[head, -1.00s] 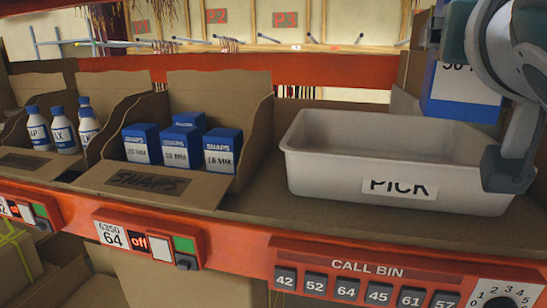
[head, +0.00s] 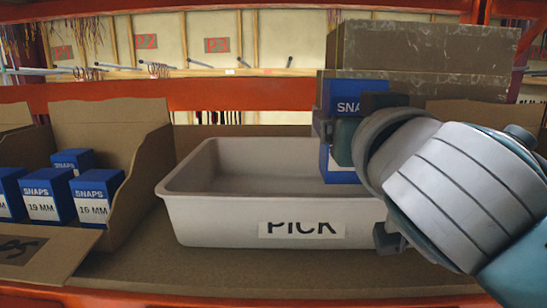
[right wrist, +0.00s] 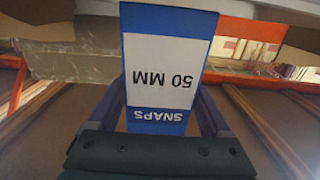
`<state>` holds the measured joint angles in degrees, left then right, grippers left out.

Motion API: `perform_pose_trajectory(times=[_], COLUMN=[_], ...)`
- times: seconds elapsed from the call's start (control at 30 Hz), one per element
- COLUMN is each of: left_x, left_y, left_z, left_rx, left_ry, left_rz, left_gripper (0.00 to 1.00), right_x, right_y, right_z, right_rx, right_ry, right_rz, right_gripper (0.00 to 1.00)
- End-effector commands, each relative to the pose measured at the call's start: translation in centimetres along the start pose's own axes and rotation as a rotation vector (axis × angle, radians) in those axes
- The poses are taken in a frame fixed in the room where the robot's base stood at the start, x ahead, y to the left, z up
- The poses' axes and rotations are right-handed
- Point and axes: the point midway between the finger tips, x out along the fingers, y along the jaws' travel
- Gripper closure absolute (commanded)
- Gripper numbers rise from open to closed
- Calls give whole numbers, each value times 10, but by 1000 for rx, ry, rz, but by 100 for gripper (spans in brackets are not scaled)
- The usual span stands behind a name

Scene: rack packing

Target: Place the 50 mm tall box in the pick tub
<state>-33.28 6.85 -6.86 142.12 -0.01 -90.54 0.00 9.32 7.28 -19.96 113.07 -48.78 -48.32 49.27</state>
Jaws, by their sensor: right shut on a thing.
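My right gripper (head: 336,130) is shut on the blue and white SNAPS box (head: 352,94). The right wrist view shows the box's label (right wrist: 163,72) reading 50 MM, upside down there, between the two fingers. The box is upright at the right part of the grey pick tub (head: 215,222), its lower end showing in front of the tub's inside. How far it is above the tub floor I cannot tell. The visible inside of the tub is empty. My arm hides the tub's right end. My left gripper is not in view.
A cardboard bin (head: 140,185) with several smaller blue SNAPS boxes (head: 97,197) stands left of the tub. Brown cartons (head: 425,50) are stacked behind on the right. An orange rack beam (head: 90,92) runs behind. The shelf in front of the tub is clear.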

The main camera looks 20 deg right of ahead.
Motion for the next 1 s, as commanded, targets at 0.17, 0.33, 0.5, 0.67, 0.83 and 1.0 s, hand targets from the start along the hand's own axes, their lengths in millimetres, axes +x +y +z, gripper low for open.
perform_pose_trajectory(times=[0.17,0.33,0.5,0.67,0.83,1.0], left_x=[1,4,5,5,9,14], left_y=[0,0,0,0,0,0], left_z=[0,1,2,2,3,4], left_rx=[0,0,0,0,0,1], left_ry=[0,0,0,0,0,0], left_rz=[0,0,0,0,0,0], left_gripper=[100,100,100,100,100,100], right_x=[0,0,0,0,0,0], right_y=[0,0,0,0,0,0], right_z=[19,44,58,58,61,65], right_rx=[1,-3,0,2,3,2], right_ry=[3,0,3,4,4,4], right_rz=[0,0,-1,-1,0,0], right_gripper=[73,73,73,73,73,73])
